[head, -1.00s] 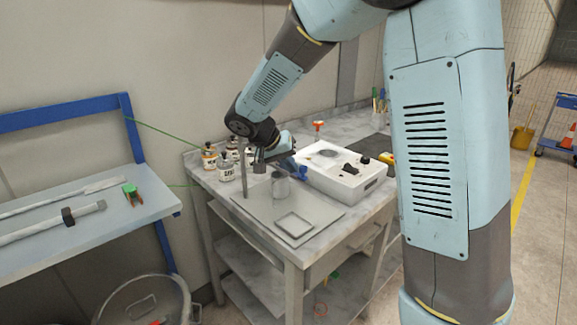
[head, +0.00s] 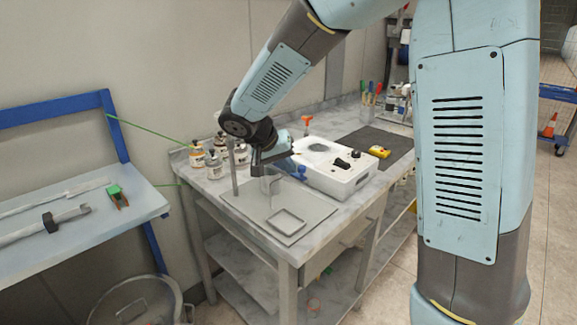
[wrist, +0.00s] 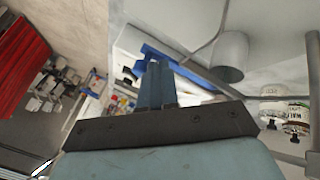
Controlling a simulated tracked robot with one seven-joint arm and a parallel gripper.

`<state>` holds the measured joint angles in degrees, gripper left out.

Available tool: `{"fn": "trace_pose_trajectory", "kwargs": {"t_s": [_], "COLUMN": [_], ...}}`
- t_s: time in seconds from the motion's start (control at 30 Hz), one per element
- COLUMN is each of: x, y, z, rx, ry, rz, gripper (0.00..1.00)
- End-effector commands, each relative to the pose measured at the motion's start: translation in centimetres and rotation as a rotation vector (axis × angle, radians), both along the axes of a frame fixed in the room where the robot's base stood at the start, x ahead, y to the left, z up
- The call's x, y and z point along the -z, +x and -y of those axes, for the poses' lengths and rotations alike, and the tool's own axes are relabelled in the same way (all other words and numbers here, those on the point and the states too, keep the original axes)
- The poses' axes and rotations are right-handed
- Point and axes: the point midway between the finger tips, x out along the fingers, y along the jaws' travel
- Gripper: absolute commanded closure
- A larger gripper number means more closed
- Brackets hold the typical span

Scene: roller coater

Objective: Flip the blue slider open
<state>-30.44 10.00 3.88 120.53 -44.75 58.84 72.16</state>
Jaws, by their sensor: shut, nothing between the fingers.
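The blue slider (head: 298,170) shows in the head view as a small blue part at the left end of the white machine (head: 338,182). In the wrist view a blue bar (wrist: 183,68), apparently the same part, runs slantwise just beyond my fingers. My gripper (head: 291,163) is at the machine's left end, close to the blue part. In the wrist view its shut, empty fingers (wrist: 157,68) overlap the bar in the picture. I cannot tell whether they touch it. My wrist and gripper partly hide the area around the slider in the head view.
A grey plate with a square frame (head: 288,222), an upright rod (head: 233,168) and a grey cylinder (wrist: 231,55) are close to my gripper. Several labelled bottles (head: 213,165) stand at the back left. A yellow object (head: 379,151) lies on a dark mat to the right.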

Motion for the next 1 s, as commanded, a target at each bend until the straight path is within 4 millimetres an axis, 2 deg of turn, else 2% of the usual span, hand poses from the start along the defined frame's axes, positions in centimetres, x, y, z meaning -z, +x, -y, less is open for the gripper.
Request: {"fn": "trace_pose_trajectory", "kwargs": {"t_s": [0.2, 0.5, 0.73, 1.0], "x": [0.0, -5.1, -7.5, -8.1], "y": [0.3, -1.8, -2.7, -2.9], "z": [-3.4, -6.1, -7.4, -7.6], "rx": [0.0, 0.003, 0.006, 0.009], "ry": [0.001, 0.002, 0.002, 0.001], "rz": [-0.001, 0.001, 0.001, -0.001], "gripper": [1.0, 1.0, 1.0, 1.0]}}
